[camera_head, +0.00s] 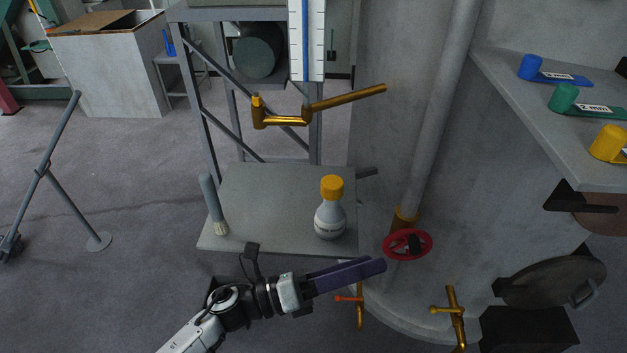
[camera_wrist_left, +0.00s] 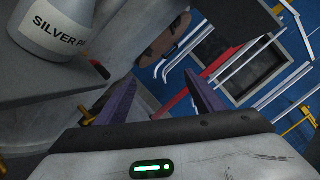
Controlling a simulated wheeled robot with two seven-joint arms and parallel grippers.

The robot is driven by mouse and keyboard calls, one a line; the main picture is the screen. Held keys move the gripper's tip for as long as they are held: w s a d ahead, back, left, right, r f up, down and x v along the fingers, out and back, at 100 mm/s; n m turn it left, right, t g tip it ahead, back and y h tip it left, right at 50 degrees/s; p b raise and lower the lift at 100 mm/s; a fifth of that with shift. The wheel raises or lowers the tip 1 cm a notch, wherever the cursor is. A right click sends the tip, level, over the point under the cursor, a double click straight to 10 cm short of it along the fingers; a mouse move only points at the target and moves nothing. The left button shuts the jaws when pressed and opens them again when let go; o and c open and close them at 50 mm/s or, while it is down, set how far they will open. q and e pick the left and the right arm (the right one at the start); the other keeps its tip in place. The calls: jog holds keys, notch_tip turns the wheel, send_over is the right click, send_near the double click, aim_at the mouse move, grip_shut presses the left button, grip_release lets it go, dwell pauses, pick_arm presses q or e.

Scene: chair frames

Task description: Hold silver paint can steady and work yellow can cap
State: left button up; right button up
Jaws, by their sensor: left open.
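The silver paint can (camera_head: 330,220) is a grey bottle-shaped can with a label, standing upright on a grey shelf (camera_head: 275,190). Its yellow cap (camera_head: 332,188) sits on top. In the left wrist view the can (camera_wrist_left: 55,25) shows at the upper left with "SILVER P" readable; its cap is out of that frame. My left gripper (camera_head: 378,265), with purple fingers, is in front of and below the can in the head view, pointing right. Its fingers (camera_wrist_left: 160,100) are apart with nothing between them, and it does not touch the can. My right gripper is not in view.
A brush (camera_head: 214,205) stands at the shelf's left. A brass pipe with a handle (camera_head: 305,115) is above the shelf.

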pick_arm(q)
notch_tip(320, 180, up, 5)
jog(key=s+d+m+g+h, duration=0.1)
jog(key=m+g, duration=0.5)
jog(key=m, duration=0.4)
notch_tip(320, 180, up, 11)
jog(key=m+g+y, duration=0.3)
jog(key=m+y, duration=0.1)
jog(key=y, duration=0.5)
send_over(326, 210)
jog(key=s+a, duration=0.1)
jog(key=a, duration=0.2)
jog(key=d+f+y, duration=0.1)
jog(key=f+y, duration=0.1)
jog(key=f, duration=0.3)
jog(key=w+d+f+t+y, duration=0.1)
jog(key=f+y, duration=0.1)
jog(key=f, duration=0.3)
jog(key=w+d+f+m+t+y, duration=0.1)
jog(key=f+y, duration=0.1)
jog(key=f, duration=0.3)
jog(key=shift+w+d+f, duration=0.1)
jog(key=shift+f, duration=0.1)
jog(key=c, duration=1.2)
jog(key=shift+f, duration=0.15)
